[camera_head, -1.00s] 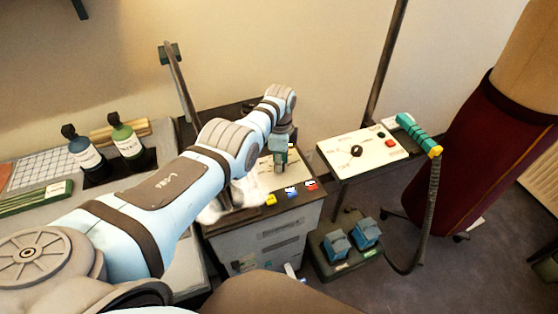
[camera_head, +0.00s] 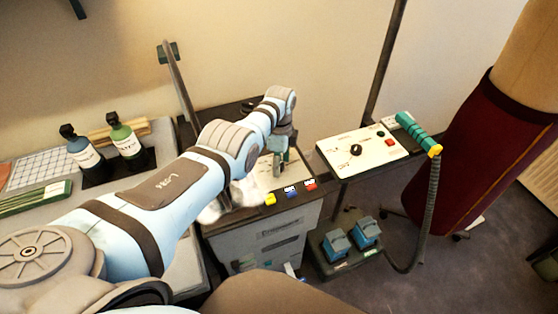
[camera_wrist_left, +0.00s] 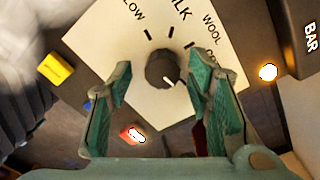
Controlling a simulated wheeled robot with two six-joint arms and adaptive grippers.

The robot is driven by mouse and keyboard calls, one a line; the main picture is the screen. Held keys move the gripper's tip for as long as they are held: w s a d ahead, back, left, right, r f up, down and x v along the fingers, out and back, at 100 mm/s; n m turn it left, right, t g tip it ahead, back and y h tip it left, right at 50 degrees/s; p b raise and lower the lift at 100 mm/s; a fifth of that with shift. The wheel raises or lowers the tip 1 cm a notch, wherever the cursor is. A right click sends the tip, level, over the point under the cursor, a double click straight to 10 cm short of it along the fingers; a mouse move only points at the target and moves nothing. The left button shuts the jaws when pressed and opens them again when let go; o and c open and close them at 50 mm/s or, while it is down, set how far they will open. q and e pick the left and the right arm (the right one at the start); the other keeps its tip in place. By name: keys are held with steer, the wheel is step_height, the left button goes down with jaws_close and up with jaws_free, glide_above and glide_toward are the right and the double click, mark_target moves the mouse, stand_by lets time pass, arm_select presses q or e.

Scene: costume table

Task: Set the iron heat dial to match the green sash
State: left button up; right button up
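The dial (camera_wrist_left: 161,69) is a dark round knob with a white mark at its lower right. It sits on a cream panel (camera_wrist_left: 105,45) lettered LOW, SILK and WOOL, plus a partly hidden label. My left gripper (camera_wrist_left: 159,72) is open, with its green fingers on either side of the dial; contact is not clear. In the head view my left gripper (camera_head: 280,164) is over the cream panel on the grey cabinet, and the dial is hidden there. A folded green striped strip (camera_head: 35,199), perhaps the sash, lies at the far left. My right gripper is out of view.
Yellow (camera_head: 270,199), blue (camera_head: 291,192) and red (camera_head: 310,185) blocks line the cabinet's front edge. A second panel (camera_head: 375,152) with a black knob and teal-handled hose stands to the right. Two bottles (camera_head: 125,140) stand left. A maroon-draped form (camera_head: 480,155) stands far right.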

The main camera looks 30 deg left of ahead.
arm_select(q)
steer(key=shift+w+a+r, duration=0.1)
steer(key=shift+r, duration=0.45)
step_height(320, 180, up, 11)
